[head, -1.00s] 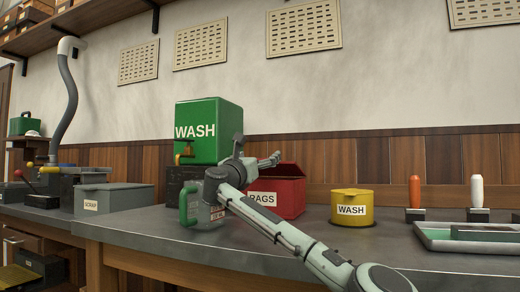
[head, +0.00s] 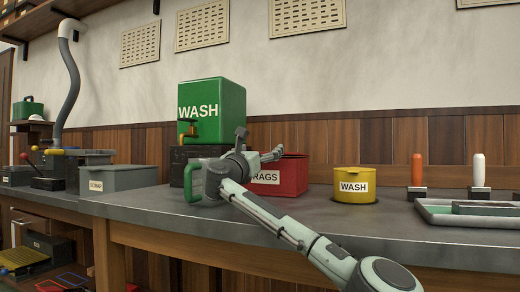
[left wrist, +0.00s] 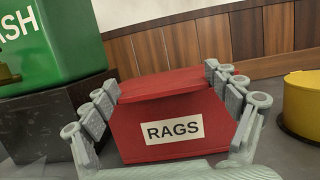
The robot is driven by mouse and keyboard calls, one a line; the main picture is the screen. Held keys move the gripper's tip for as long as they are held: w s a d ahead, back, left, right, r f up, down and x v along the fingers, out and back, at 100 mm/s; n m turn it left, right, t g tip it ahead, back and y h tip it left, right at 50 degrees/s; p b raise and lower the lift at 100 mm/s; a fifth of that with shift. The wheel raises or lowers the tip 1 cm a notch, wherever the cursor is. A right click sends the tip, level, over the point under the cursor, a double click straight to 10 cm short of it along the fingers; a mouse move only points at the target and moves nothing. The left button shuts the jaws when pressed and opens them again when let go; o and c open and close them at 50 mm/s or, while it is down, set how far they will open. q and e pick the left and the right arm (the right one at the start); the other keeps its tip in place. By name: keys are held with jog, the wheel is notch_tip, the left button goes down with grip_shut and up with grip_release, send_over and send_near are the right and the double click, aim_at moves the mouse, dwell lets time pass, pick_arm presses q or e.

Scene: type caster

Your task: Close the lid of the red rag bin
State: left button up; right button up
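The red rag bin (head: 290,178) stands on the bench, its left part covered by my arm in the head view. In the left wrist view the bin (left wrist: 140,145) is straight ahead, its RAGS label facing me. Its red lid (left wrist: 165,85) shows as a slab across the top; I cannot tell whether it is fully down. My left gripper (head: 262,153) is in front of the bin in the head view. In the left wrist view its fingers (left wrist: 162,80) are spread wide, one set to each side of the bin's front, with nothing between them clearly held.
A green WASH container (head: 215,110) stands on a dark block left of the bin. A yellow WASH tin (head: 354,184) stands to the right. A grey scrap box (head: 120,178) is at left, a tray (head: 440,213) at right. Bench is clear between bin and tin.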

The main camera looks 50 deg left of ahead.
pick_arm(q)
jog(key=shift+o, duration=0.8)
jog(key=shift+r, duration=0.15)
